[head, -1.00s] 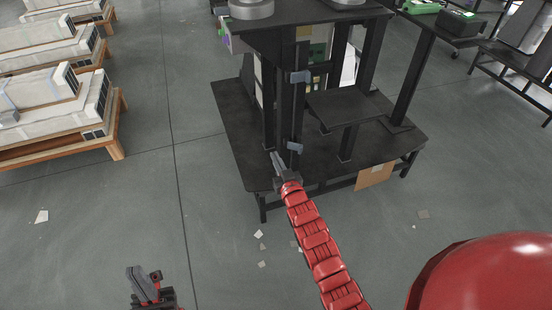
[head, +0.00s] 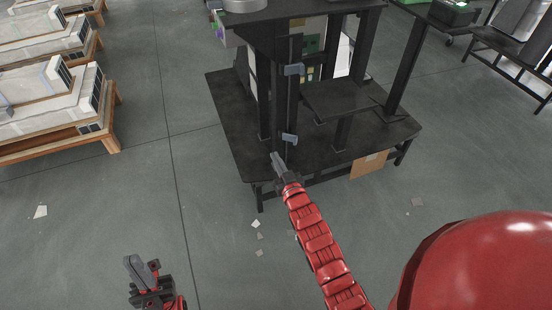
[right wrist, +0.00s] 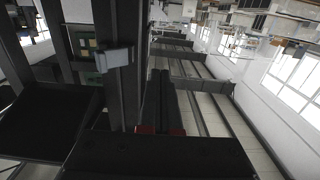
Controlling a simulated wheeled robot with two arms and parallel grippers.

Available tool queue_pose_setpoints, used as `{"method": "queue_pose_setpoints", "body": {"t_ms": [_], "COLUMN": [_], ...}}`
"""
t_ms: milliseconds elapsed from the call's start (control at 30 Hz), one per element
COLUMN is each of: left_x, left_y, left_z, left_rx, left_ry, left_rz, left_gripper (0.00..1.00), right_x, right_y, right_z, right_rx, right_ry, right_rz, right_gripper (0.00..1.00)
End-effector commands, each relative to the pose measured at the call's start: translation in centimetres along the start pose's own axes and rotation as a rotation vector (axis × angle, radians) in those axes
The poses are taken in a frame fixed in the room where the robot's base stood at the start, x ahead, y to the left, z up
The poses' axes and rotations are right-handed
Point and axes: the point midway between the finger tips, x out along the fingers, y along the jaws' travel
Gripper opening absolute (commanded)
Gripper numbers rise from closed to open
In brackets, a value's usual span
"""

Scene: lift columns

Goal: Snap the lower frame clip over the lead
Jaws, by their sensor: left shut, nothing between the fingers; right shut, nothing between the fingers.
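The lower frame clip (head: 289,140) is a small grey-blue piece low on a dark upright of the black stand. The upper clip (head: 293,70) is a similar piece higher on the same upright. My right gripper (head: 277,159) is shut and empty, just below and left of the lower clip, with a small gap showing in the head view. In the right wrist view its dark fingers (right wrist: 160,95) are together, and a grey clip (right wrist: 115,58) is left of them on a post. I cannot make out the lead against the dark frame. My left gripper (head: 133,268) is shut and empty, low at left, far from the stand.
The stand's black base plate (head: 235,125) spreads around the uprights, with a mid-height shelf (head: 340,98) at right. Wooden pallets with white units (head: 45,100) stand at left. The floor between is clear except for scraps.

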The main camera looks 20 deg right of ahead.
Motion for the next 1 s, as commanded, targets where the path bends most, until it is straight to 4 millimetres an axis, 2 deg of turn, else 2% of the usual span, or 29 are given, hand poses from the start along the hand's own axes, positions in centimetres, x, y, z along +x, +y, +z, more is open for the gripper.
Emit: {"method": "queue_pose_setpoints", "body": {"t_ms": [1000], "left_x": [1.4], "left_y": [-0.1], "left_z": [-0.2], "left_rx": [0.0], "left_ry": [0.0], "left_rz": [0.0], "left_gripper": [0.0], "right_x": [0.0], "right_y": [6.5], "right_z": [0.1], "right_rx": [-0.002], "right_ry": [-0.002], "right_rz": [-0.001], "right_gripper": [0.0]}}
